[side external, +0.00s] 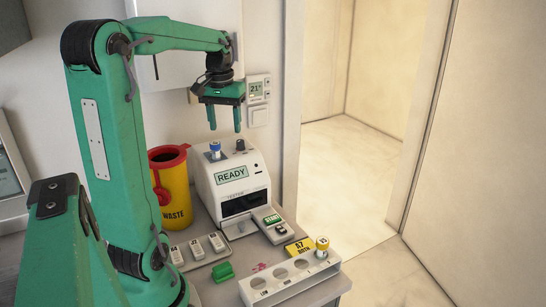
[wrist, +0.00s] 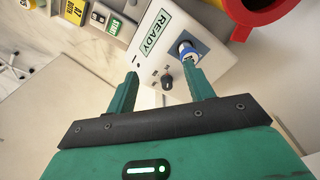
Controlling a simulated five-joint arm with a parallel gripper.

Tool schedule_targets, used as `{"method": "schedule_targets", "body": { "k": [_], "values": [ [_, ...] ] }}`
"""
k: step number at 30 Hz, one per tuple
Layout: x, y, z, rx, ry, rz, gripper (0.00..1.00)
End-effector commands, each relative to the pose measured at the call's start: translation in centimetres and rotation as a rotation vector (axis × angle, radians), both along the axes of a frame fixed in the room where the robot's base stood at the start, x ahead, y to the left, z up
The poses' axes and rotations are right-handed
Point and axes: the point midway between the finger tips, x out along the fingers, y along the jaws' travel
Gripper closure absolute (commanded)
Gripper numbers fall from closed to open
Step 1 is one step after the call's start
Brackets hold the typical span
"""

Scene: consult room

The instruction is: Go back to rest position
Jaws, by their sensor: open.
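My gripper (side external: 224,117) hangs from my green arm above the white tester machine (side external: 212,185), pointing down. Its two green fingers are apart and nothing is between them. In the wrist view my gripper (wrist: 160,88) also shows open, with the tester's top beyond the fingertips. The tester's label reads READY.
A yellow waste bin (side external: 175,200) with a red rim stands left of the tester. A white rack (side external: 285,280) with a yellow-capped vial (side external: 322,246) is at the table's front. A START button unit (side external: 272,222), a yellow card (side external: 299,247) and a green block (side external: 222,271) lie nearby.

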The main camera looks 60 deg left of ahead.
Motion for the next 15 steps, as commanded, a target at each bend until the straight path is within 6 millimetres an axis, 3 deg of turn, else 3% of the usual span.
{"method": "schedule_targets", "body": {
  "k": [8, 15],
  "values": [
    [0.8, -9.1, 0.4, 0.076, -0.097, -0.234, 0.47],
    [-0.3, -16.1, -0.4, 0.125, -0.195, -0.435, 0.47]
  ]
}}
